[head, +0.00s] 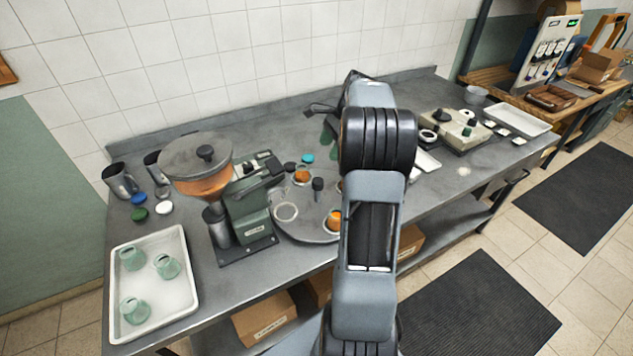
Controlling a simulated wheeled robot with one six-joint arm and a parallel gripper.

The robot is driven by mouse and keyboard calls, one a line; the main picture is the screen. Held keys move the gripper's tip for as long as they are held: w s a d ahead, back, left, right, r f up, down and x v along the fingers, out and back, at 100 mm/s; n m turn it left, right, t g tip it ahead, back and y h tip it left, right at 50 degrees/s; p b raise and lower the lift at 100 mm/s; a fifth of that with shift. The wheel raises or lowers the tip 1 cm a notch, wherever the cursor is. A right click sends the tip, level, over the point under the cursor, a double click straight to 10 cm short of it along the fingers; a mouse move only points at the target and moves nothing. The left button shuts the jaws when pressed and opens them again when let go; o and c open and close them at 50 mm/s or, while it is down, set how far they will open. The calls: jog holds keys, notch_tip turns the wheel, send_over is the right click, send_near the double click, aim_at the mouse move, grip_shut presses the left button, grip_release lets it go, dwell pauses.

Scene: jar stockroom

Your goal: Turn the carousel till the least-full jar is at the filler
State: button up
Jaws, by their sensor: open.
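The carousel (305,226) is a round grey disc on the steel bench, with a dark post (318,186) at its middle. A further jar edge shows beside my arm, which hides the carousel's right side. The green machine with an orange-filled hopper (203,187), seemingly the filler, stands left of the carousel. My gripper (320,109) is partly visible behind the carousel, above the bench, open and apart from the jars.
A white tray (185,297) with several green cups lies at the front left. Metal cups (120,181) and loose lids stand behind it. A beige device (455,130) and a white tray (519,117) are at the right. The right front bench is mostly clear.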

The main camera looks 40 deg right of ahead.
aim_at(317, 180)
jog(key=shift+m, duration=0.4)
jog(key=x, duration=0.4)
jog(key=p+x, duration=0.1)
jog(key=x, duration=0.4)
jog(key=d+x, duration=0.1)
jog(key=x, duration=0.3)
jog(key=shift+a+f+p, duration=0.15)
jog(key=shift+f+p, duration=0.2)
jog(key=shift+f, duration=0.2)
jog(key=shift+c, duration=0.2)
jog(key=shift+w, duration=0.1)
grip_shut()
